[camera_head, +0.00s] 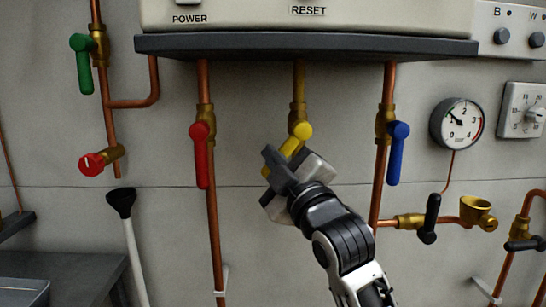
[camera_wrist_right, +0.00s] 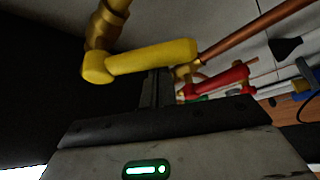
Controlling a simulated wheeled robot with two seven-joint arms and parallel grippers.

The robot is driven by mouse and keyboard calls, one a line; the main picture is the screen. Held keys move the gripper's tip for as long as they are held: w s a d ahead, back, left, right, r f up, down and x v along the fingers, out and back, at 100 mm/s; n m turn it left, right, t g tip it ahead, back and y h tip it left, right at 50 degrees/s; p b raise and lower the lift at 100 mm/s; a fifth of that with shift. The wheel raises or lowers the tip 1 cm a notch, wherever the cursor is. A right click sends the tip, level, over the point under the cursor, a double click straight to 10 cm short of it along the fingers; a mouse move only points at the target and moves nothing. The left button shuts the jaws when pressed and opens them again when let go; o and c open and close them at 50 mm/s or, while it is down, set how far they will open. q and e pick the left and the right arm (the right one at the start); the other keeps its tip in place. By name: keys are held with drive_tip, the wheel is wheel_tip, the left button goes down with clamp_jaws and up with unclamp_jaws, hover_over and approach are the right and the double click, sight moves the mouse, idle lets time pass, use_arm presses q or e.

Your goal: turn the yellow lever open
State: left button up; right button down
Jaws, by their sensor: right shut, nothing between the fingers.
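The yellow lever (camera_head: 297,138) sits on a brass valve on the middle copper pipe below the boiler. It slants down and to the left from its round pivot, at an angle to the pipe. My right gripper (camera_head: 272,162) is shut and empty, with its fingers at the lower end of the lever. In the right wrist view the yellow lever (camera_wrist_right: 150,60) lies across just beyond the fingers (camera_wrist_right: 158,88); I cannot tell whether they touch. My left gripper is not in view.
A red lever (camera_head: 202,155) hangs down on the left pipe and a blue lever (camera_head: 397,153) on the right pipe. A green lever (camera_head: 83,65) and a red knob (camera_head: 92,164) are further left. The boiler's dark lower edge (camera_head: 310,47) is above. A gauge (camera_head: 457,124) is at right.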

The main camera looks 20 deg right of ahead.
use_arm(q)
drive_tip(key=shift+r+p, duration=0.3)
drive_tip(key=shift+p, duration=0.05)
use_arm(e)
drive_tip(key=shift+d+n, duration=0.15)
drive_tip(key=shift+n, duration=0.25)
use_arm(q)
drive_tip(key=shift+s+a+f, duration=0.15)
use_arm(e)
drive_tip(key=shift+f+g, duration=0.15)
drive_tip(key=shift+g, duration=0.15)
